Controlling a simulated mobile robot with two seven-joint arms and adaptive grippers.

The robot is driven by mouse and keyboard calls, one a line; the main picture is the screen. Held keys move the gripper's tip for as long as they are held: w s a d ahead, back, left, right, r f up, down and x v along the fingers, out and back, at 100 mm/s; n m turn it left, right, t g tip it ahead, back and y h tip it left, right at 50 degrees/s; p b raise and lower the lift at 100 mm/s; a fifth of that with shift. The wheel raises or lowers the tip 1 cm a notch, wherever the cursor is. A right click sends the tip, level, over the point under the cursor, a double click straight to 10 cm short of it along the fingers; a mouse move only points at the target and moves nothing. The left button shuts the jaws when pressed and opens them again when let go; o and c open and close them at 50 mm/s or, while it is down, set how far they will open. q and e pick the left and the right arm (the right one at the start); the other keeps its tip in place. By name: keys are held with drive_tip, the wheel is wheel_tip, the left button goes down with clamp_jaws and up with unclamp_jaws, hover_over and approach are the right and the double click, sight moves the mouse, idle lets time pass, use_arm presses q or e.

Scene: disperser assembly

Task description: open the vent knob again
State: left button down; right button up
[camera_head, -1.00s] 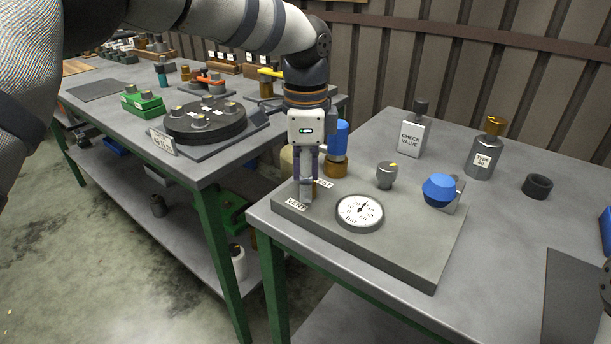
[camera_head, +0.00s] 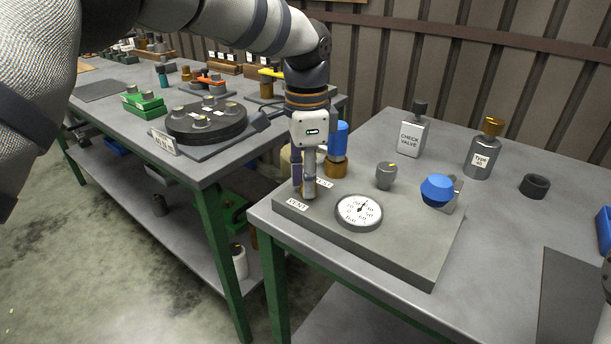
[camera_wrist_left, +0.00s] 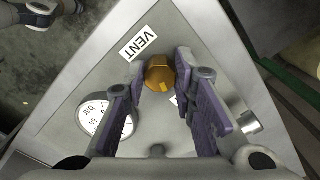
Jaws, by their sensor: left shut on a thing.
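The vent knob (camera_wrist_left: 160,74) is a brass-coloured round knob with a yellow mark, beside the VENT label (camera_wrist_left: 139,43) in the left wrist view. It stands on the grey gauge plate (camera_head: 400,250). My left gripper (camera_head: 305,190) points down at the plate's left corner and is shut on the vent knob, one finger at each side. In the head view the fingers hide the knob, and the VENT label (camera_head: 297,204) shows just below them. My right gripper cannot be made out.
A round pressure gauge (camera_head: 359,211), a grey knob (camera_head: 386,176) and a blue knob (camera_head: 438,189) are on the same plate. A blue-topped brass part (camera_head: 338,150) stands close behind my left gripper. Check valve (camera_head: 411,136) and TYPE bottle (camera_head: 481,157) stand farther back.

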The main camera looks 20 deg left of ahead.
use_arm(q)
drive_tip(key=n, duration=0.4)
drive_tip(key=shift+r+n+p, duration=0.1)
drive_tip(key=shift+n+p, duration=0.2)
drive_tip(key=shift+p, duration=0.05)
drive_tip(key=n, duration=0.4)
drive_tip(key=shift+s+d+n, duration=0.1)
drive_tip(key=shift+n, duration=0.2)
drive_tip(key=n, duration=0.5)
drive_tip(key=shift+d, duration=0.1)
drive_tip(key=n, duration=0.5)
drive_tip(key=shift+d, duration=0.1)
use_arm(e)
drive_tip(key=shift+w+r+t, duration=0.4)
drive_tip(key=shift+w+r, duration=0.35)
use_arm(q)
drive_tip(key=shift+n, duration=0.4)
drive_tip(key=c, duration=1.3)
unclamp_jaws()
